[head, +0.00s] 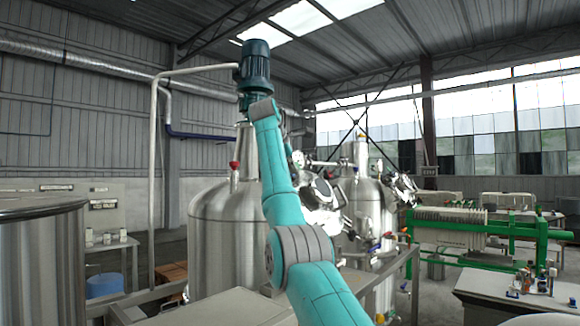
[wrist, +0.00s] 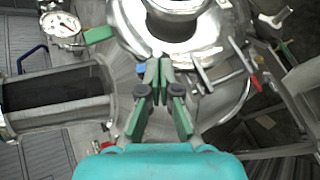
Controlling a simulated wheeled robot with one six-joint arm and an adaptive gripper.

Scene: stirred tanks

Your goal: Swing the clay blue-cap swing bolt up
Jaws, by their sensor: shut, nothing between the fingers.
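In the wrist view my gripper (wrist: 159,66) has its green fingers together, with nothing held, at the near edge of a round steel manway (wrist: 122,14). A small blue cap (wrist: 142,69), which looks like that of the blue-cap swing bolt, shows just left of the fingertips. Whether the fingers touch it I cannot tell, and the bolt's shaft is mostly hidden by the fingers. In the head view my teal arm reaches toward the steel tank (head: 225,230); my gripper cannot be made out there.
Other rods (wrist: 204,78) stick out from the manway rim right of the fingers. A red-tipped handle (wrist: 255,84) lies farther right. A pressure gauge (wrist: 60,24) and a green handle (wrist: 99,35) stand at upper left. A dark cylinder (wrist: 60,91) lies to the left.

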